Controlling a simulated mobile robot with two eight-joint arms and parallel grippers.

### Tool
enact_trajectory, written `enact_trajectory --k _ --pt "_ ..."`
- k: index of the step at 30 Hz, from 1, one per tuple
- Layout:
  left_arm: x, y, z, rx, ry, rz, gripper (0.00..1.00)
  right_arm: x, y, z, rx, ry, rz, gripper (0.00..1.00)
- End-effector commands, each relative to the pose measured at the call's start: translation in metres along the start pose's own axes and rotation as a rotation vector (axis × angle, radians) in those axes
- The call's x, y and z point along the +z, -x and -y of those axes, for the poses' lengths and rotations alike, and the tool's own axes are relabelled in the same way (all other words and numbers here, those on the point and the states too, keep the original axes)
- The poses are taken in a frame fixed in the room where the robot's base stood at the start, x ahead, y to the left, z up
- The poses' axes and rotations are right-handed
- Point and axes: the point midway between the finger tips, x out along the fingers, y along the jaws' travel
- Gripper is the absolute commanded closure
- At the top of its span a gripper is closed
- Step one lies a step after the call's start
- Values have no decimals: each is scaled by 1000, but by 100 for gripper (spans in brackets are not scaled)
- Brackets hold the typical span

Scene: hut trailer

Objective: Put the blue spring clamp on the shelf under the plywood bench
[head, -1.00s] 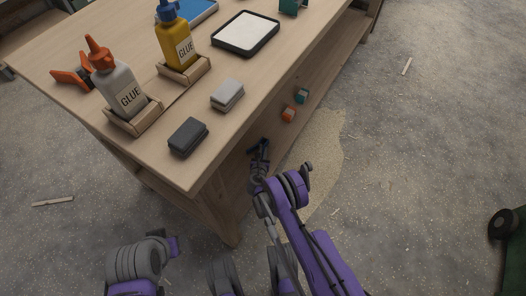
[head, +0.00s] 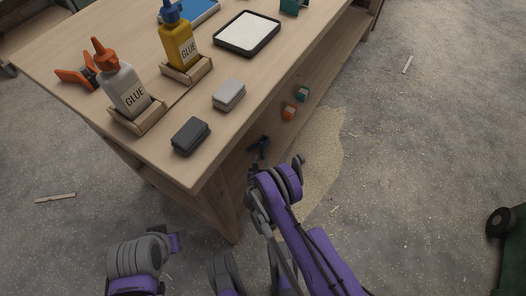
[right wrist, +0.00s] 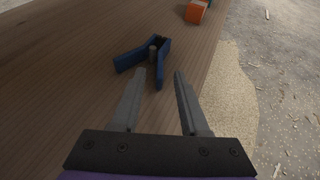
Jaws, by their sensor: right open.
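The blue spring clamp (head: 259,144) lies on the wooden shelf (right wrist: 60,85) under the plywood bench (head: 190,172). In the right wrist view the clamp (right wrist: 133,59) rests flat near the shelf's right edge, its two arms spread. My right gripper (right wrist: 160,74) is open and empty, its fingertips just short of the clamp with one arm of it in line with the gap. Nothing is held between the fingers. In the head view the right fingers are mostly hidden behind my own wrist.
Orange (head: 289,112) and teal (head: 303,94) blocks sit further along the shelf. Glue bottles (head: 127,92) in wooden holders, a grey block (head: 229,94), a dark block (head: 190,136) and a tray (head: 247,33) stand on the bench top. The speckled floor at right is mostly clear.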

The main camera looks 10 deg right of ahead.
Motion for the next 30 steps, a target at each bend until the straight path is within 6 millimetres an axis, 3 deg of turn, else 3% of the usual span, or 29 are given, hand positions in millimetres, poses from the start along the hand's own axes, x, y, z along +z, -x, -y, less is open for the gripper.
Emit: enact_trajectory --k 1,9,17,20,23,30 --pt "-1 4 0 0 0 0 50 2 14 0 1 1 0 55" --pt "-8 38 0 0 0 -8 50 3 34 0 0 0 1 55" --pt "-9 42 0 0 0 -10 50 1 37 1 -1 -1 0 55" --pt "-9 41 0 0 0 -9 50 8 36 1 -6 -29 -8 55" --pt "-9 41 0 0 0 -9 50 33 33 2 -23 -123 -33 55" --pt "-9 41 0 0 0 -10 50 134 44 21 -123 -566 -141 55"
